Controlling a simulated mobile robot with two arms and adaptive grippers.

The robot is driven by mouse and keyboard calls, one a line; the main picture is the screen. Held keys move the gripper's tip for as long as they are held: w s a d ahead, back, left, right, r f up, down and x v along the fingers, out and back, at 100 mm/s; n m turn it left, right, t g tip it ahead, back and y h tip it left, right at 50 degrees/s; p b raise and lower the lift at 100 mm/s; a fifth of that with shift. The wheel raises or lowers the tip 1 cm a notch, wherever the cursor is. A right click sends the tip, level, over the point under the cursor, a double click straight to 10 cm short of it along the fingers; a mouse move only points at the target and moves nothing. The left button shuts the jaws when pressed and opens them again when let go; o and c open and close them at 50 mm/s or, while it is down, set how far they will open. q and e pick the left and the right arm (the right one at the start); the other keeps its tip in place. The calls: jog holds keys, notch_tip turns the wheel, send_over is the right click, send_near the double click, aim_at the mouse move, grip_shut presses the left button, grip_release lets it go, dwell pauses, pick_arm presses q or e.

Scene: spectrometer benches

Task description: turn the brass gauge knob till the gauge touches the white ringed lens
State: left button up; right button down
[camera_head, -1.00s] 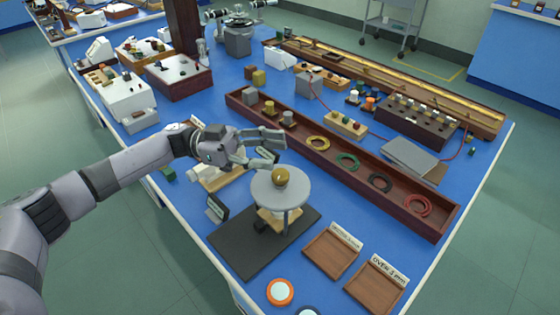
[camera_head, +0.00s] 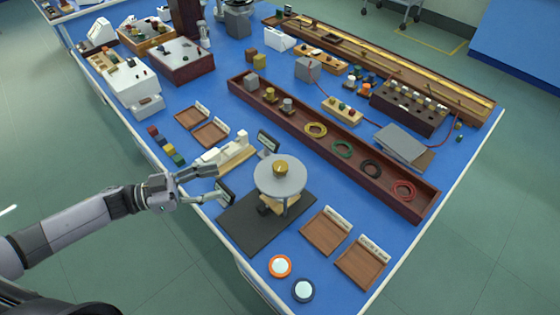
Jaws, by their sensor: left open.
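The brass knob (camera_head: 280,168) sits on top of a round grey disc (camera_head: 268,183) on thin legs, which looks like the gauge. It stands on a black mat (camera_head: 240,232). A pale wooden piece (camera_head: 270,205) shows under the disc. The disc hides most of what lies below, so I cannot make out a white ringed lens or any contact. My left gripper (camera_head: 213,186) is open and empty, left of the disc and clear of the knob, its fingers pointing right beside a small dark display (camera_head: 224,192). My right gripper is out of view.
An orange-ringed lens (camera_head: 280,266) and a dark-ringed lens (camera_head: 303,290) lie at the front edge. Two wooden trays (camera_head: 325,232) are at the right. A second small display (camera_head: 268,141) stands behind the disc. A long red-brown trough (camera_head: 355,170) runs behind.

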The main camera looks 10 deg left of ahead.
aim_at(280, 165)
pick_arm(q)
jog(key=p+x, duration=0.4)
jog(key=x, duration=1.2)
jog(key=shift+w+d+r, duration=0.1)
jog(key=shift+w, duration=0.05)
jog(key=shift+w+d, duration=0.2)
jog(key=shift+d, duration=0.25)
jog(key=shift+c, duration=0.5)
jog(key=c, duration=1.1)
